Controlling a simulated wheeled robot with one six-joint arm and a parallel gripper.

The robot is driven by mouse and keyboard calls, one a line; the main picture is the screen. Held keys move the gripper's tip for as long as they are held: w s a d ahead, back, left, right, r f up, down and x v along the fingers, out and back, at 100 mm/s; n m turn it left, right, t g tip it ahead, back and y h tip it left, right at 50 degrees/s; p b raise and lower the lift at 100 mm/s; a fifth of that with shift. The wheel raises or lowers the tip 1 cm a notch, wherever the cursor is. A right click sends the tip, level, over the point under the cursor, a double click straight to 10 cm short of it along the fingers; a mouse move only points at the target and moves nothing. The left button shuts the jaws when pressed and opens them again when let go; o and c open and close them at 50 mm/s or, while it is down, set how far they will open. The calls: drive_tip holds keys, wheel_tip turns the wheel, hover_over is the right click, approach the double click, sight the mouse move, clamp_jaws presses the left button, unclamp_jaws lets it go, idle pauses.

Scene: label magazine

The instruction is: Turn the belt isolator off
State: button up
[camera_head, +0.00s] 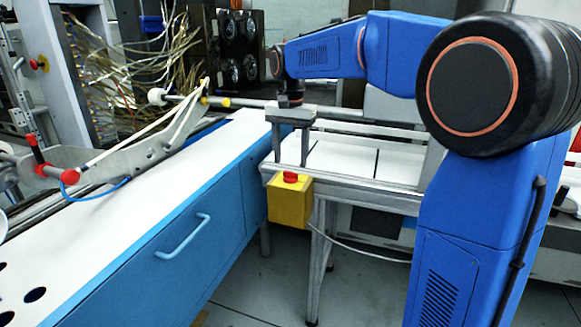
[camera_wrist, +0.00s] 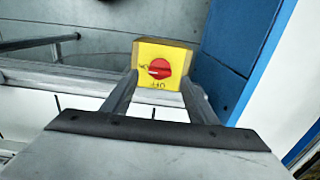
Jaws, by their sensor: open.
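The belt isolator is a yellow box (camera_head: 289,205) with a red knob (camera_head: 290,177) on top, fixed at the near corner of the conveyor frame. In the wrist view the yellow box (camera_wrist: 205,60) is beyond the fingertips, and its red knob (camera_wrist: 162,67) carries a pale mark pointing left, toward lettering that looks like "ON". "OFF" shows upside down below the knob. My gripper (camera_head: 291,163) points down above the isolator, its two fingers apart with nothing between them. In the wrist view my gripper (camera_wrist: 160,84) has its fingertips near the box's lower edge, apparently short of the knob.
A blue cabinet (camera_head: 180,250) with a white top stands close at the left of the isolator. The metal conveyor rail (camera_head: 350,188) runs right behind the box. A grey cable (camera_head: 360,250) hangs from the box. Open floor lies below.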

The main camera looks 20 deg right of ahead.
sight(291, 172)
drive_tip(key=shift+f, duration=1.9)
drive_tip(key=c, duration=1.1)
drive_tip(key=shift+o, duration=0.2)
